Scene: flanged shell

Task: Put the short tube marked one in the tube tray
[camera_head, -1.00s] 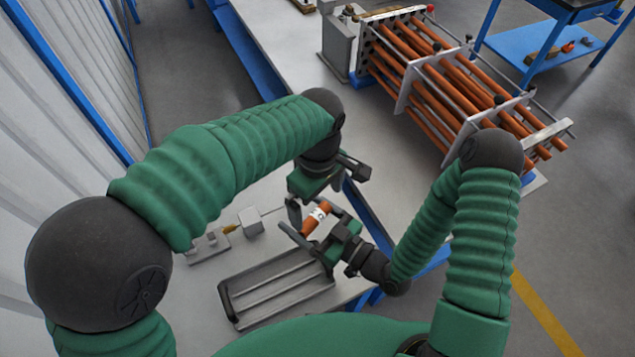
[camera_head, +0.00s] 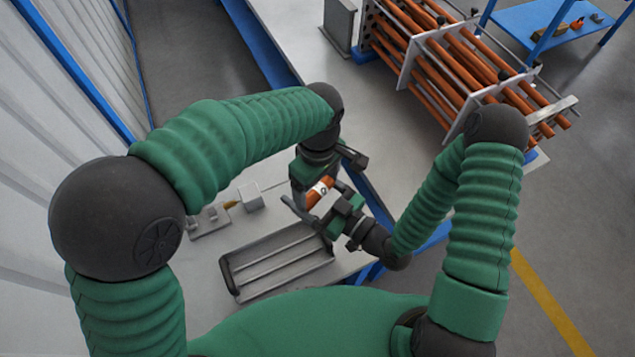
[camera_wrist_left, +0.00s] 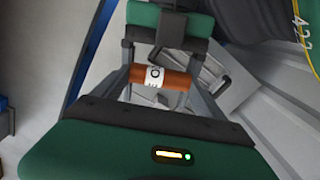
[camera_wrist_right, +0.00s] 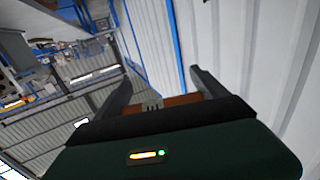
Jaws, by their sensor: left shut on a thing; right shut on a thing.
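The short tube (camera_head: 317,192) is orange-brown with a white label band bearing dark marks. It is held above the bench between my two grippers, beyond the tray's far right corner. My left gripper (camera_head: 311,184) is shut on the tube from above. In the left wrist view the tube (camera_wrist_left: 174,79) spans between the fingers, its label facing that camera. My right gripper (camera_head: 308,207) is shut on the same tube from the near side. In the right wrist view only a strip of the tube (camera_wrist_right: 178,100) shows. The tube tray (camera_head: 228,271), dark-rimmed with long grooves, looks empty on the bench.
A small fixture (camera_head: 208,222) and a pale block (camera_head: 250,197) stand on the bench behind the tray. A rack of long orange tubes (camera_head: 455,70) stands at the far right. The bench's blue right edge lies close to my grippers.

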